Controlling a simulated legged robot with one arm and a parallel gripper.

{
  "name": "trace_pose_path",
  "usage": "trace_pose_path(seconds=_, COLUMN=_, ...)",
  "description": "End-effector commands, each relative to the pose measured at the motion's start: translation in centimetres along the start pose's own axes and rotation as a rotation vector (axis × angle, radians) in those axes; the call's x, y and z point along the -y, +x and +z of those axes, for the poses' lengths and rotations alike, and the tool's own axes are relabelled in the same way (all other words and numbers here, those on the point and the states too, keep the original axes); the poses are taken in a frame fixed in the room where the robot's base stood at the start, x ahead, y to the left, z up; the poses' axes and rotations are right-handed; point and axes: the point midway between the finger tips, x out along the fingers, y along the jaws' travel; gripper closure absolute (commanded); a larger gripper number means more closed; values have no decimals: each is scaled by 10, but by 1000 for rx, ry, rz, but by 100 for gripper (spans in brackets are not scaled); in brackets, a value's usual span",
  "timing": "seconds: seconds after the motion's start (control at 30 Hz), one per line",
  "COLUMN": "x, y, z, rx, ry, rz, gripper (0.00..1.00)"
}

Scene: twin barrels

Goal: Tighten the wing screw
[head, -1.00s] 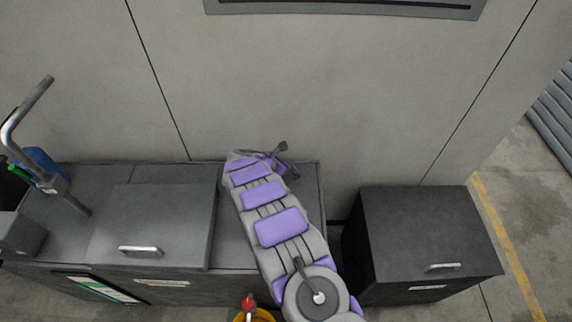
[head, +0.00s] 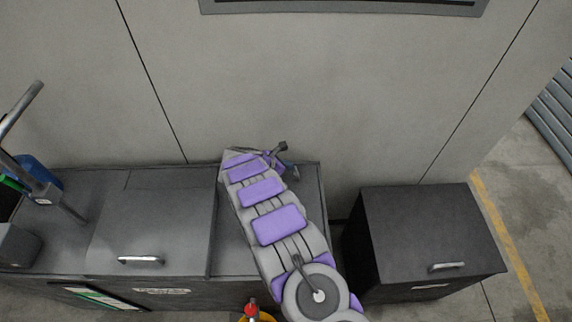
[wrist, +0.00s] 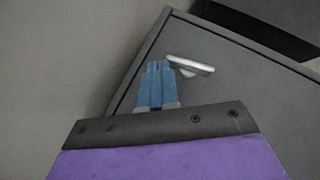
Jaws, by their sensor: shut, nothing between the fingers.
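I cannot make out a wing screw for certain in either view. My gripper (wrist: 156,85) shows in the wrist view as two blue fingers pressed together with nothing between them. Just beyond them in that picture is a silver bar handle (wrist: 190,65) on a dark grey panel; I cannot tell the gap. In the head view my gripper (head: 290,170) is small and partly hidden at the far end of my grey and purple arm, over the back of the long cabinet. A red knob-like part (head: 251,309) above something yellow shows at the bottom edge, mostly cut off.
A long dark cabinet (head: 160,225) with a lid and silver handle runs along the wall. A bent metal pipe (head: 65,208) and blue and green items stand at its left end. A separate dark box (head: 430,230) stands right, past a narrow gap. Open floor lies far right.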

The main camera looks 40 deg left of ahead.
Motion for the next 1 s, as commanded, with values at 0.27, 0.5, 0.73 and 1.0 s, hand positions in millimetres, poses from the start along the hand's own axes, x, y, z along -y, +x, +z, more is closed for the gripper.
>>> trace_pose_path(seconds=0.27, x=4, y=0, z=2, rx=-1, ry=0, rz=2, gripper=100)
trace_pose_path(seconds=0.5, x=1, y=1, z=4, rx=1, ry=48, rz=-46, gripper=100)
trace_pose_path(seconds=0.73, x=-1, y=3, z=4, rx=0, ry=98, rz=-102, gripper=100)
trace_pose_path(seconds=1.0, x=0, y=6, z=7, rx=0, ry=95, rz=-100, gripper=100)
